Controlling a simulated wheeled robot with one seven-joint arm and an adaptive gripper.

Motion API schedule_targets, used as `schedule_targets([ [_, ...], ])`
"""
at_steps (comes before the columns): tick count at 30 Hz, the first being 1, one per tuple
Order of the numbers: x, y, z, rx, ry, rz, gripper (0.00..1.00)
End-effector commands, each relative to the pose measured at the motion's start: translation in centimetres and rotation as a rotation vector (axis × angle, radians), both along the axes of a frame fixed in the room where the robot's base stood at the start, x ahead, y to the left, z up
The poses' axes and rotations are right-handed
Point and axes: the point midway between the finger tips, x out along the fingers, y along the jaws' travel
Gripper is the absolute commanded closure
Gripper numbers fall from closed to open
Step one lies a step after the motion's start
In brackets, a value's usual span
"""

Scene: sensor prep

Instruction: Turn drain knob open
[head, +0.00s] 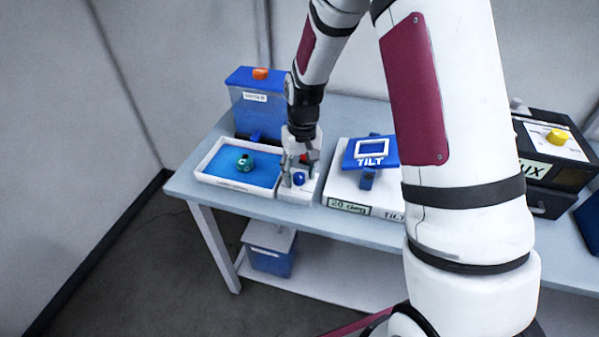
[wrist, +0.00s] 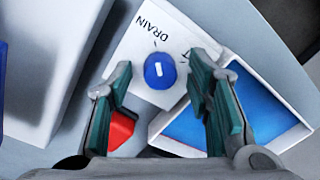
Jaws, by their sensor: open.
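The blue drain knob (wrist: 159,71) has a short white mark and sits on a white panel (wrist: 138,43) printed "DRAIN" in the wrist view. In the head view the knob (head: 299,179) shows low on the front of a narrow white unit (head: 296,197). My gripper (wrist: 157,82) is open, with one teal-padded finger on each side of the knob in the picture. I see clear gaps between fingers and knob and no contact. A red part (wrist: 122,130) shows partly behind the left finger. In the head view my gripper (head: 300,168) is over the unit.
A white tray with a blue inside (head: 228,180) holds a teal round part (head: 245,162) left of the unit. A blue tank (head: 258,106) with an orange knob stands behind. A white tilt stand (head: 345,190) is close on the right. A black box (head: 548,165) is farther right.

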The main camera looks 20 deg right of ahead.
Motion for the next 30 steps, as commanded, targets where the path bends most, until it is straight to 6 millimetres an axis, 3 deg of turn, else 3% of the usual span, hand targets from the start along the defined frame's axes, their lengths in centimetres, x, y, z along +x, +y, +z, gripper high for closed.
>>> schedule_targets([
  [5, 0.1, -0.1, 2.3, 0.000, -0.006, 0.000, 0.54],
  [18, 0.1, -0.4, 10.4, 0.000, -0.003, 0.000, 0.54],
  [24, 0.0, -0.5, 11.7, 0.000, -0.002, 0.000, 0.54],
  [30, 0.0, -0.5, 11.8, 0.000, -0.001, 0.000, 0.54],
])
